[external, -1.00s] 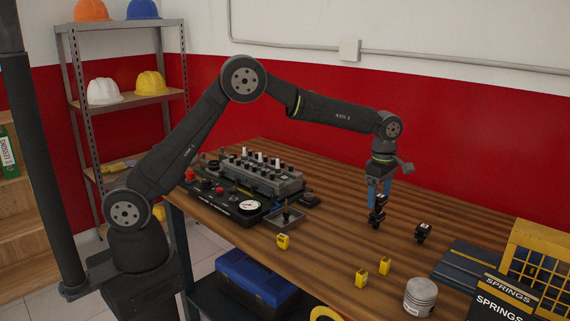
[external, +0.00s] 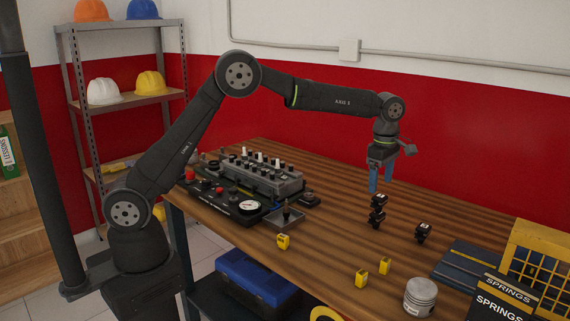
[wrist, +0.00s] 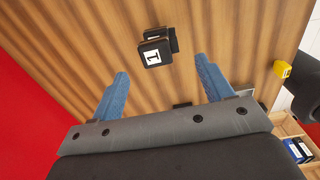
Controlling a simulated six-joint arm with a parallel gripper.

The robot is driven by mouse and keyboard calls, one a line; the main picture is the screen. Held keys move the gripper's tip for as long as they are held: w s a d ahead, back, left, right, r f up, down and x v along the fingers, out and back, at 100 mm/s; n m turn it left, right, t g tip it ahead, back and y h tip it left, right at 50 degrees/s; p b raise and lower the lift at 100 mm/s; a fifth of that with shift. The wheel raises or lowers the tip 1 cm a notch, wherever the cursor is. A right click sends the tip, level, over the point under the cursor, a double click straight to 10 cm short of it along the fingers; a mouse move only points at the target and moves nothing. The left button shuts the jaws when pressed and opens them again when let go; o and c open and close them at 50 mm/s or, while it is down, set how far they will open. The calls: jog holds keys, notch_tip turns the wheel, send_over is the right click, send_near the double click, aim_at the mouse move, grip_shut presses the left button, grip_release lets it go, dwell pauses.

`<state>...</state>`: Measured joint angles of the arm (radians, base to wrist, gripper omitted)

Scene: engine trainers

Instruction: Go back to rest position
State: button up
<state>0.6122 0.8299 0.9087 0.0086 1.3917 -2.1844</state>
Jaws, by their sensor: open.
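My gripper (external: 381,178) is open and empty above the wooden table, with its blue fingers pointing down. In the wrist view the two fingers (wrist: 160,75) are spread wide with nothing between them. Just below the gripper stands a stack of black blocks (external: 377,211), apart from the fingertips. Black blocks also show ahead of the fingers in the wrist view, the nearest with a white label marked 1 (wrist: 153,53). A single black block (external: 422,232) stands to the right of the stack.
Several yellow blocks (external: 283,241) lie along the table's front. A metal piston (external: 420,296) stands near the front right, beside the spring boxes and a yellow crate (external: 540,262). The engine trainer (external: 262,176) is at the left of the table. Air above the table is clear.

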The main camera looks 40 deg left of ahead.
aim_at(379, 198)
notch_tip(379, 198, down, 9)
jog(key=shift+r, duration=0.15)
jog(key=r, duration=0.5)
jog(key=shift+s+d+r, duration=0.1)
jog(key=shift+s+d, duration=0.1)
jog(key=shift+s, duration=0.05)
jog(key=s+d+r, duration=0.5)
jog(key=s+r, duration=0.2)
jog(key=s, duration=0.4)
jog(key=s+a+f, duration=0.7)
jog(key=s+a, duration=0.4)
jog(key=s, duration=0.1)
jog(key=w+a+f, duration=0.1)
jog(key=w+f, duration=0.1)
jog(key=w, duration=0.1)
jog(key=w+a+f, duration=0.1)
jog(key=w, duration=0.2)
jog(key=w+a+f, duration=0.1)
jog(key=w+f, duration=0.1)
jog(key=w, duration=0.1)
jog(key=shift+a+f, duration=0.3)
jog(key=shift+a, duration=0.1)
